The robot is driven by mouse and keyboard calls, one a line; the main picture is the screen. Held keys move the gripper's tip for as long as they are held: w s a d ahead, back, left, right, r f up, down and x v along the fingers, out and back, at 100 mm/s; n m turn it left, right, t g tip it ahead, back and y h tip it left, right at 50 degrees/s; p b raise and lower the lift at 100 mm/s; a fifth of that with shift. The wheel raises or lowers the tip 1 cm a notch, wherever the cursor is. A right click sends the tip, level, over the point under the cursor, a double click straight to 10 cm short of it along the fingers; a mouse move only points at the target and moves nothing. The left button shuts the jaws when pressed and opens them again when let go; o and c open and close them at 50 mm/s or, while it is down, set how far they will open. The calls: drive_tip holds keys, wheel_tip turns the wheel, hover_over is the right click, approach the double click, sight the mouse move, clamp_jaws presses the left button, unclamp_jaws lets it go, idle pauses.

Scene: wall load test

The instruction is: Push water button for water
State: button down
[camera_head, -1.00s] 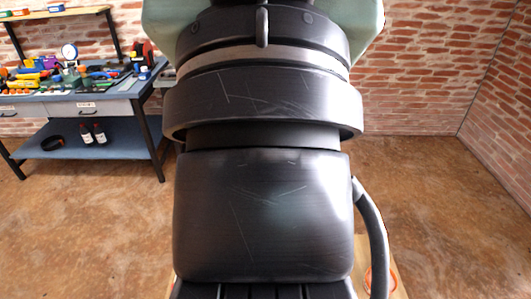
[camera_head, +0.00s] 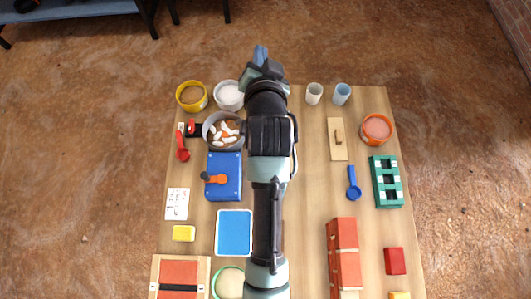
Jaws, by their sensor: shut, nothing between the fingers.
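My arm reaches straight up the middle of the head view over a wooden table. My gripper (camera_head: 261,55) is at the far edge of the table, seen from behind and above; it looks shut and empty. I cannot clearly make out a labelled water button. A red-and-black piece (camera_head: 194,128) sits beside a pot of white capsules (camera_head: 224,131), left of my arm. A blue plate (camera_head: 225,176) with an orange-tipped black lever (camera_head: 214,178) lies below the pot. A white bowl (camera_head: 229,96) is just left of the gripper. My arm hides the table's middle.
Two cups (camera_head: 314,94) stand right of my gripper at the far edge. An orange bowl (camera_head: 376,128), green block (camera_head: 386,182), blue scoop (camera_head: 353,184) and red brick column (camera_head: 343,258) are on the right. A blue tray (camera_head: 234,232) and yellow block (camera_head: 183,233) are on the left.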

drive_tip(key=s+f+m+g, duration=0.1)
drive_tip(key=s+f, duration=0.4)
drive_tip(key=f, duration=0.6)
drive_tip(key=s+f+m+g, duration=0.1)
drive_tip(key=s+f+g, duration=0.3)
drive_tip(key=f, duration=0.7)
drive_tip(key=shift+s+d+f+b, duration=0.3)
drive_tip(key=shift+s+d, duration=0.05)
drive_tip(key=shift+s, duration=0.15)
drive_tip(key=shift+f, duration=0.15)
wheel_tip(320, 180, down, 7)
drive_tip(key=b, duration=0.7)
drive_tip(key=shift+f+b, duration=0.5)
drive_tip(key=shift+f, duration=0.25)
drive_tip(key=shift+f, duration=0.1)
drive_tip(key=shift+f, duration=0.35)
